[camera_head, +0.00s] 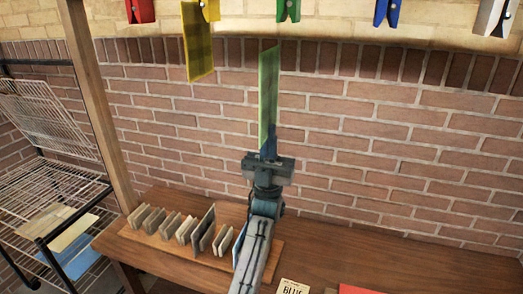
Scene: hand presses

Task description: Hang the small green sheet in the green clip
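The small green sheet (268,95) stands upright near the middle of the view. My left gripper (268,150) is shut on its lower end and holds it above the table against the brick wall behind. The green clip (288,11) hangs at the top edge, above and a little right of the sheet's top. A gap shows between the sheet and the clip in this view; their depth relation is hard to tell. The clip's upper part is cut off by the frame. My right gripper is not in view.
Red (140,10), yellow (210,10), blue (387,12) and white (493,17) clips hang in the same row. A yellow sheet (198,50) hangs from the yellow clip. Below are a wooden table (400,262) and a rack of several sheets (170,228). A wire shelf (50,175) stands left.

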